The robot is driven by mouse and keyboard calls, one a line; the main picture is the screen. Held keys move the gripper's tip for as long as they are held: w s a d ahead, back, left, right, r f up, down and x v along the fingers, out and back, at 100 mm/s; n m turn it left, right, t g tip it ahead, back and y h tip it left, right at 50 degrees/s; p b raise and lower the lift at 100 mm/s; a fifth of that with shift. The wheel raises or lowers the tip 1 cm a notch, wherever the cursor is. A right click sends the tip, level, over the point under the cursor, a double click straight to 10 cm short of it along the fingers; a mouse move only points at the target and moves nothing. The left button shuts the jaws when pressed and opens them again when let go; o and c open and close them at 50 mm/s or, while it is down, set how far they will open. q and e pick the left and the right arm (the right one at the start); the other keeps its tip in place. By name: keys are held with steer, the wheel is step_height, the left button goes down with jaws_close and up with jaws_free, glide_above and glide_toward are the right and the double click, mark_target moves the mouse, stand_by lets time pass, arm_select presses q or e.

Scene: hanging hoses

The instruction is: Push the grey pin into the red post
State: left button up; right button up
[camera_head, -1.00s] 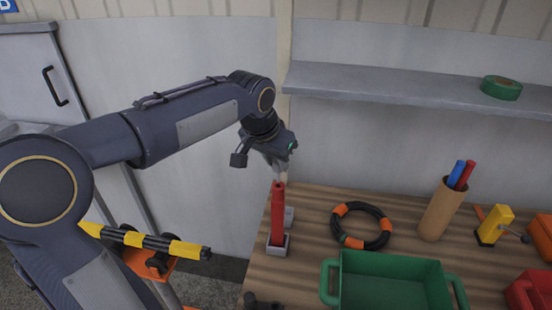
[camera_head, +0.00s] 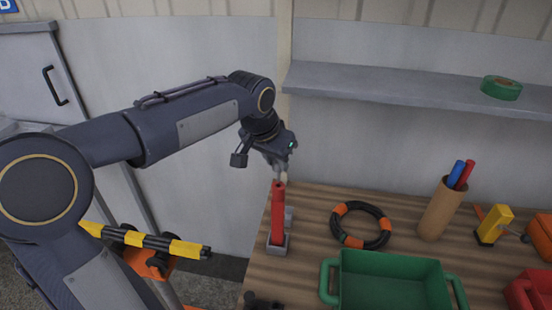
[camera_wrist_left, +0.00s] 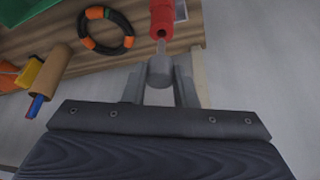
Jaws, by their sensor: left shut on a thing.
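The red post (camera_head: 278,216) stands upright in a grey base at the left end of the wooden bench. Its red end also shows at the top of the left wrist view (camera_wrist_left: 161,20). My left gripper (camera_head: 277,164) is just above and behind the post top, pointing down. In the left wrist view it is shut on the grey pin (camera_wrist_left: 160,72), whose thin end points at the post. In the head view the gripper mostly hides the pin. My right gripper is not in view.
A black and orange ring (camera_head: 361,226) lies right of the post. A green crate (camera_head: 392,263) is at the front. A cardboard tube with pens (camera_head: 441,209) and a yellow tool (camera_head: 494,224) stand further right. A grey shelf (camera_head: 400,88) runs along the wall.

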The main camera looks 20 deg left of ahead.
mark_target(276, 188)
arm_select(q)
steer(key=shift+f+b, duration=1.95)
steer(key=shift+f, duration=0.65)
steer(key=o, duration=1)
steer(key=shift+o, duration=0.2)
steer(key=v, duration=0.8)
